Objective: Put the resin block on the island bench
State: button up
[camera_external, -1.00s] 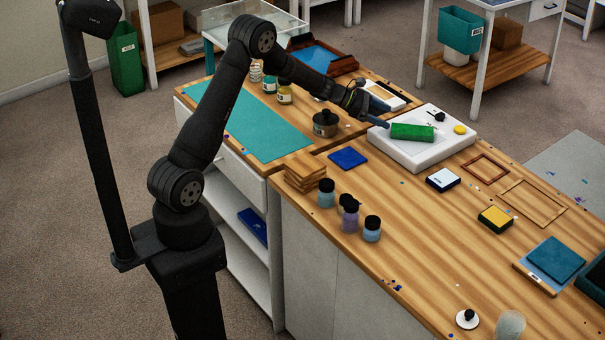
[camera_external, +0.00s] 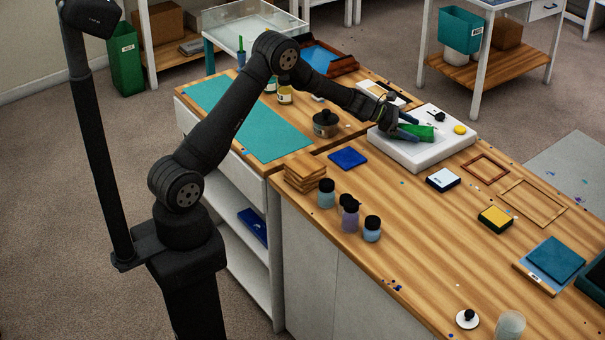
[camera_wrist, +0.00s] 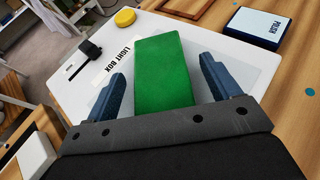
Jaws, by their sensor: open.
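The resin block looks to be the green block (camera_wrist: 162,72), which lies on the white light box (camera_wrist: 232,50). In the external view the green block (camera_external: 425,132) is partly hidden by my gripper (camera_external: 410,129). My gripper (camera_wrist: 165,90) is open, with one dark blue finger on each side of the block. A gap shows between the block and each finger in the wrist view. The light box (camera_external: 412,156) stands on the wooden bench (camera_external: 400,215). I cannot tell which surface is called the island bench.
A yellow round piece (camera_external: 460,129) and a black knob lie on the light box. A white-topped box (camera_external: 443,179), wooden frames (camera_external: 533,204) and a yellow sponge-like block (camera_external: 495,219) lie to the right. Dark-capped bottles (camera_external: 349,215) stand nearer the front. Bare wood lies between them.

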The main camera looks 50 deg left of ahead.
aim_at(411, 132)
jog(key=c, duration=1.3)
jog(key=shift+r, duration=0.6)
jog(key=r, duration=0.2)
jog(key=d+r, duration=0.1)
jog(key=r, duration=0.1)
jog(key=shift+s+d, duration=0.1)
jog(key=shift+s, duration=0.3)
jog(key=s+d+r, duration=0.5)
jog(key=s+d, duration=0.1)
jog(key=d, duration=0.2)
jog(key=s+a+f+n+t+y, duration=0.1)
jog(key=s+a+f+n+y, duration=0.1)
jog(key=s+a, duration=0.2)
jog(key=s+a+f+n+t+y, duration=0.1)
jog(key=s+a+f, duration=0.1)
jog(key=s+a, duration=0.3)
jog(key=s+a+f+n+t+y, duration=0.1)
jog(key=s+a+n+y, duration=0.1)
jog(key=s+a, duration=0.2)
jog(key=shift+s+a+f+n+y, duration=0.1)
jog(key=shift+a+f, duration=0.05)
jog(key=shift+a, duration=0.4)
jog(key=shift+s+a+f+n+y, duration=0.1)
jog(key=shift+s+a, duration=0.05)
jog(key=shift+a, duration=0.35)
jog(key=shift+s+a+f+n+y, duration=0.1)
jog(key=shift+a+f, duration=0.05)
jog(key=shift+a, duration=0.4)
